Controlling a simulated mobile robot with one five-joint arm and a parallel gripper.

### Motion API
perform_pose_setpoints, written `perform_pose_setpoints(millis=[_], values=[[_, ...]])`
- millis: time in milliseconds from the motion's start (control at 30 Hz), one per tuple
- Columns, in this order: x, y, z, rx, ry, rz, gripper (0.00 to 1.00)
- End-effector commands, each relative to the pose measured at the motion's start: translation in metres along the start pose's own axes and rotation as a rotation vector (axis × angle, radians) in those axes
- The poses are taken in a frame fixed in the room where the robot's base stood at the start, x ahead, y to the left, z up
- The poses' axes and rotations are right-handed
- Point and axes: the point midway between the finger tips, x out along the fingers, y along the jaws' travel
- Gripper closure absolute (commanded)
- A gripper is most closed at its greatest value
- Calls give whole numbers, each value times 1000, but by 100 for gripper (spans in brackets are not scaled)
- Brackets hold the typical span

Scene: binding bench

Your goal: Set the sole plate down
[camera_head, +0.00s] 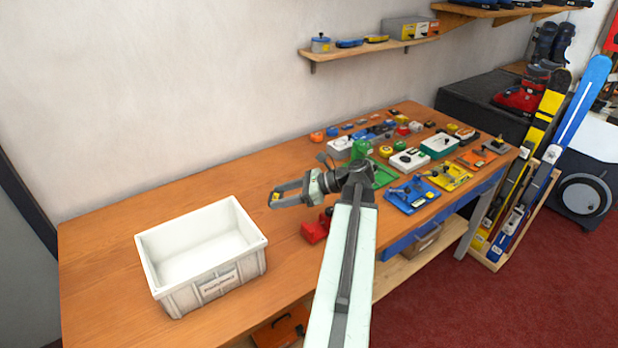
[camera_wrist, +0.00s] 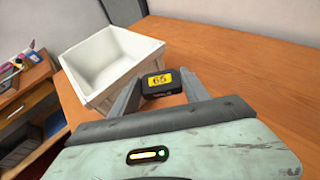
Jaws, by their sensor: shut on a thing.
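My gripper (camera_head: 279,198) is shut on a small dark block, the sole plate (camera_wrist: 147,88), with a yellow label reading 65. The plate sits between the two fingertips, and a bit of its yellow shows in the head view (camera_head: 275,197). My gripper (camera_wrist: 162,86) appears to hold it above the wooden bench, to the right of the white bin. The gap between the plate and the bench top cannot be told exactly.
An open, empty-looking white bin (camera_head: 201,282) stands on the left of the bench (camera_head: 110,232). A red object (camera_head: 314,232) is near the front edge beside my arm. Several mats, tools and boxes crowd the right side. Bare wood lies behind the gripper.

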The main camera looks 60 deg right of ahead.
Motion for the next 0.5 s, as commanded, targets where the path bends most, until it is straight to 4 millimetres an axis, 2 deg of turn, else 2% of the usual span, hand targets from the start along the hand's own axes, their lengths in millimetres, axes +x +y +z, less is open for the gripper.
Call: perform_pose_setpoints(millis=[333, 433, 500], values=[[6, -1, -1, 0, 1, -1, 87], [-1, -12, -17, 30, 6, -68, 87], [-13, -27, -35, 66, 11, -152, 87]])
